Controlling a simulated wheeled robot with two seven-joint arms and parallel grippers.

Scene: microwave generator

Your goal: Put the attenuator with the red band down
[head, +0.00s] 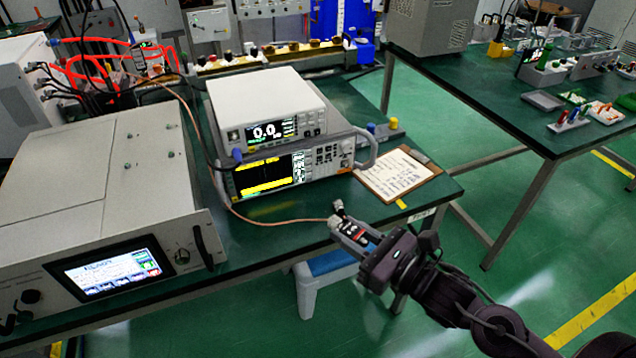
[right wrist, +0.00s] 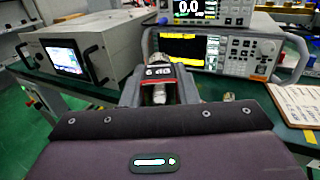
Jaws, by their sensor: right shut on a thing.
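My right gripper (head: 352,234) is shut on the attenuator and holds it near the front right edge of the green bench. In the right wrist view the attenuator (right wrist: 158,72) sits between the two fingers, with a dark label, pale markings and a metal end. My left gripper is not in view.
A spectrum-analyser-like instrument (head: 290,172) stands behind the gripper, under a white meter (head: 264,103). A large grey unit (head: 110,210) stands left. A clipboard (head: 397,176) lies right of the gripper. A small metal connector (head: 339,206) shows near the fingertips.

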